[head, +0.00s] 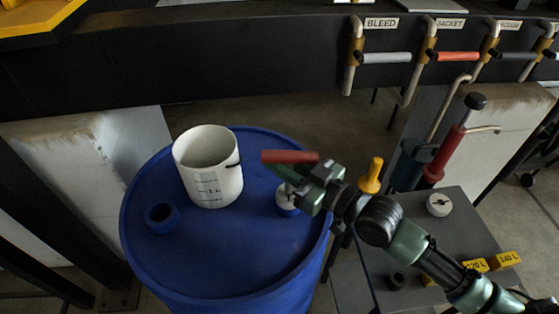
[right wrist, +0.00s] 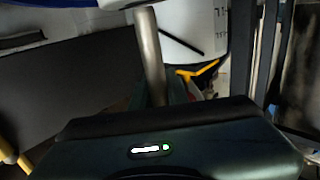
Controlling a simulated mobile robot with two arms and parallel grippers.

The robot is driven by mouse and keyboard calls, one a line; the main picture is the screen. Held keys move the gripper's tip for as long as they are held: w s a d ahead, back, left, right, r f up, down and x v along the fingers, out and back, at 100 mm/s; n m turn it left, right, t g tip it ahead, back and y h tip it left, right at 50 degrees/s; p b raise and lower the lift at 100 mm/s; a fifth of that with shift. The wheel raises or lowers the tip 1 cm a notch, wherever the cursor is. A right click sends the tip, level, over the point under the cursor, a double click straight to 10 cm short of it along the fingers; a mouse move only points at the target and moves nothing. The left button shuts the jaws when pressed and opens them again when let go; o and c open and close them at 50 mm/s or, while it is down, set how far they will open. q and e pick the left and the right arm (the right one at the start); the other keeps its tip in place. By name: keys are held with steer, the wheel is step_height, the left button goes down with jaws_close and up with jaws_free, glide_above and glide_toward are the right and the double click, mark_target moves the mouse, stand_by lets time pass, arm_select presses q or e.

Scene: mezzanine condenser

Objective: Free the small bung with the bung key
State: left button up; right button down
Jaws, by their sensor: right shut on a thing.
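A blue drum (head: 240,262) stands in the middle of the head view. The bung key shows as a red bar handle (head: 283,157) above the right side of the drum top. My right gripper (head: 298,183) is shut on the key just below this handle. A small pale fitting with blue at its base, apparently the small bung (head: 288,207), sits under the gripper. The gripper partly hides it, and I cannot tell whether the key is seated in it. A metal shaft (right wrist: 150,55) rises in the right wrist view. My left gripper is not in view.
A white measuring jug (head: 208,180) stands on the drum beside a raised blue ring (head: 161,217). A dark table (head: 420,225) to the right holds a round pale cap (head: 439,204) and yellow tags (head: 491,262). Labelled valves (head: 385,57) line the beam behind.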

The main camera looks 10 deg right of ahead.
mark_target(279, 151)
steer(key=shift+r+p, duration=1.4)
steer(key=shift+r, duration=0.3)
